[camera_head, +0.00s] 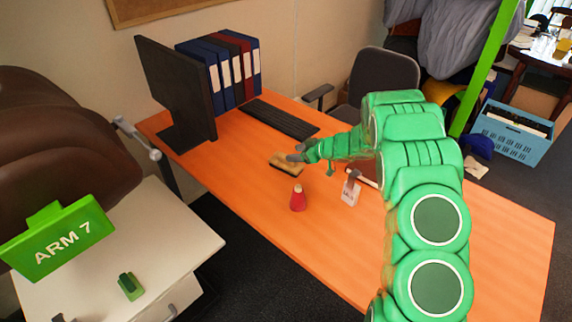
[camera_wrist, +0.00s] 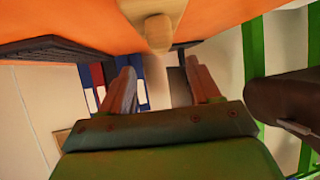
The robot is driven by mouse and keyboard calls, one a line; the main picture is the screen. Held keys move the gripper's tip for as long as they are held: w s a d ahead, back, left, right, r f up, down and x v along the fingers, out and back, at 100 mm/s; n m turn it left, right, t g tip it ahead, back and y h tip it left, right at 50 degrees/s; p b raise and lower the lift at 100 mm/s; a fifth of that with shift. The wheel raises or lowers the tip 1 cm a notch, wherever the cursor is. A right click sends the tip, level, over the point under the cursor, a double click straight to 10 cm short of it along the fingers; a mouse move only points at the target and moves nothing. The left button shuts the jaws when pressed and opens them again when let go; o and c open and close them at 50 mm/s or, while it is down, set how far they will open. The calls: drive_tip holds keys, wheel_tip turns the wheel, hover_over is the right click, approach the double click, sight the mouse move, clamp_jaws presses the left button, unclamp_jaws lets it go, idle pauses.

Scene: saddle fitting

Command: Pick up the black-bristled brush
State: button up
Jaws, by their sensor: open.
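The brush (camera_head: 287,164) lies on the orange table with a tan wooden top and a dark strip of bristles along its lower edge. My gripper (camera_head: 296,152) is at the brush's right end, over or beside it; I cannot tell whether the fingers touch it. In the wrist view the gripper (camera_wrist: 163,78) shows two separated fingers with nothing clearly held between them. A tan wooden piece with a rounded end, apparently the brush (camera_wrist: 158,30), shows at the top centre, beyond the fingertips. Its bristles are not clear there.
On the orange table (camera_head: 440,255), a red bottle-like item (camera_head: 298,199) and white tag (camera_head: 350,193) stand near my arm. A keyboard (camera_head: 280,119), monitor (camera_head: 178,90) and binders (camera_head: 225,68) are behind. The table's front left is clear. A white cabinet (camera_head: 165,235) stands left.

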sight(286, 162)
drive_tip(key=shift+s+f+x, duration=0.1)
drive_tip(key=shift+f+x, duration=0.1)
drive_tip(key=shift+x, duration=1.25)
drive_tip(key=shift+s+f+x, duration=0.1)
drive_tip(key=shift+f+x, duration=0.1)
drive_tip(key=shift+x, duration=1.25)
drive_tip(key=shift+d, duration=0.1)
drive_tip(key=shift+c, duration=0.2)
clamp_jaws()
